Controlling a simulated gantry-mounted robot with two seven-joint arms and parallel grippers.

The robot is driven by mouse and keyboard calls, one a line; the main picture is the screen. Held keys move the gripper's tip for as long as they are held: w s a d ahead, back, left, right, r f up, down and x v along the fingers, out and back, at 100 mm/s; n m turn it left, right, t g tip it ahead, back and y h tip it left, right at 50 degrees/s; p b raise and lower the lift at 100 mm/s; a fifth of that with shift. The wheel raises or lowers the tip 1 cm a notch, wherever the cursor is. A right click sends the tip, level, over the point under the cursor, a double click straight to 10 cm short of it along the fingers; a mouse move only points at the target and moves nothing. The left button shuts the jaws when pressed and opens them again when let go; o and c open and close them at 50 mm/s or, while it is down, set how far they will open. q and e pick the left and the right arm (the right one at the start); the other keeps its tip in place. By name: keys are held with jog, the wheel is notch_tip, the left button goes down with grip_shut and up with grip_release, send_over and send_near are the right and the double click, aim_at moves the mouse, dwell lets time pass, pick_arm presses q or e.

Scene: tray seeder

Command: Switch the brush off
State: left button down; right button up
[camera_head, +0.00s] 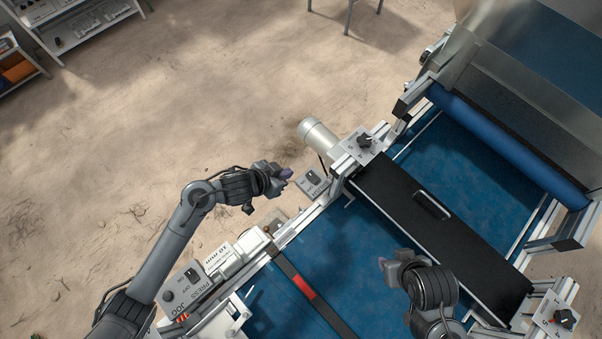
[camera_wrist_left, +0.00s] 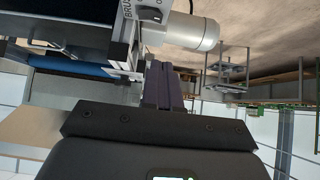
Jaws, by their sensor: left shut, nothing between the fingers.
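The brush switch box (camera_head: 308,187) is a small pale box with a dark rocker switch (camera_head: 313,176), mounted on the machine's near-left rail. Its label is partly readable in the left wrist view (camera_wrist_left: 127,12), where the box sits at the top edge, partly cut off. My left gripper (camera_head: 287,174) is shut and empty, just left of the box, with a small gap showing in the head view. Its dark purple fingers (camera_wrist_left: 163,85) lie together in the wrist view, pointing toward the box. My right gripper (camera_head: 387,266) hangs over the blue belt; its finger opening is unclear. The switch's position is too small to tell.
A white motor cylinder (camera_head: 318,134) stands just beyond the box. A black cover with a handle (camera_head: 399,203) spans the blue belt (camera_head: 310,258). A knob box (camera_head: 361,147) sits to the right, and a jog/press panel (camera_head: 184,287) lies near my left forearm. Sandy floor at left is open.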

pick_arm(q)
send_over(308, 172)
jog(key=s+a, duration=0.2)
jog(key=s, duration=0.1)
jog(key=f, duration=0.6)
jog(key=shift+w+a, duration=0.2)
jog(key=shift+w, duration=0.05)
notch_tip(308, 172, down, 3)
jog(key=shift+w+d, duration=0.1)
jog(key=shift+f, duration=0.7)
pick_arm(e)
jog(key=shift+r, duration=0.15)
